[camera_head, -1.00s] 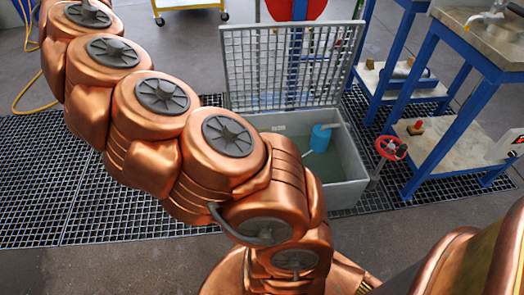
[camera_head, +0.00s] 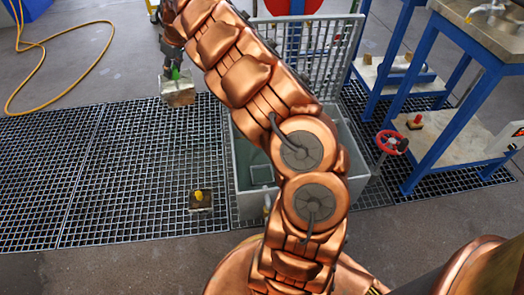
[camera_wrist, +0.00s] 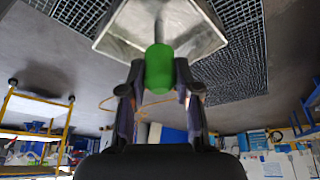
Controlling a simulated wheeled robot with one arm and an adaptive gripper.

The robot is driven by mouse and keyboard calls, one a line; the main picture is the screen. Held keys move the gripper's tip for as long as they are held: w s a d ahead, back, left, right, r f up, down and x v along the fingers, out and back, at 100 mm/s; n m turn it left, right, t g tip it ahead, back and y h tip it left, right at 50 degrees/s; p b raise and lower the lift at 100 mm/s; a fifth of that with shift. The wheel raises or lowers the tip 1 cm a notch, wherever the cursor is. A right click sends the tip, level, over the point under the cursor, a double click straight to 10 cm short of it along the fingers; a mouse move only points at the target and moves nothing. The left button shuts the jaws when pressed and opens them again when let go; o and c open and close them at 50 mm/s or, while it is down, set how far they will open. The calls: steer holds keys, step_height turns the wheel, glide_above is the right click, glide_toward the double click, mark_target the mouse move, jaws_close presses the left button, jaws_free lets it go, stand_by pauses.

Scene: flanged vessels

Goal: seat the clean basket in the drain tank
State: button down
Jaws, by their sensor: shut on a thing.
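My gripper (camera_head: 175,70) is shut on the green handle of a metal basket (camera_head: 179,93). The basket hangs below it, above or at the floor grating at upper left; I cannot tell its height. In the wrist view, my gripper (camera_wrist: 159,75) has its two fingers on either side of the green handle (camera_wrist: 159,68), and the basket (camera_wrist: 195,30) flares out beyond them. The grey drain tank (camera_head: 243,205) stands right of and nearer than the basket. Its lid (camera_head: 340,45) is open and upright. A square outline shows in the tank; my arm hides much of its inside.
A second basket with a yellow handle (camera_head: 200,201) sits on the grating (camera_head: 120,200) left of the tank. A red handwheel (camera_head: 392,142) and a blue-framed bench (camera_head: 430,115) stand at right. A yellow hose (camera_head: 85,70) lies at upper left. The left grating is largely clear.

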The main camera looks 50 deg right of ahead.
steer(key=s+d+f+m+b, duration=0.1)
steer(key=s+d+f, duration=0.4)
steer(key=f, duration=0.4)
steer(key=s+d+f, duration=0.2)
steer(key=d+f, duration=0.5)
steer(key=f, duration=0.3)
steer(key=s+d+f+m+b, duration=0.1)
steer(key=s+d+f, duration=0.3)
steer(key=d+f, duration=0.4)
steer(key=s+f, duration=0.9)
steer(key=f, duration=0.4)
steer(key=shift+h, duration=0.3)
steer(key=shift+s+a+p, duration=0.15)
steer(key=shift+p, duration=0.8)
steer(key=shift+f+b, duration=0.4)
steer(key=shift+f, duration=2.25)
steer(key=shift+p, duration=1.55)
steer(key=shift+f, duration=2.2)
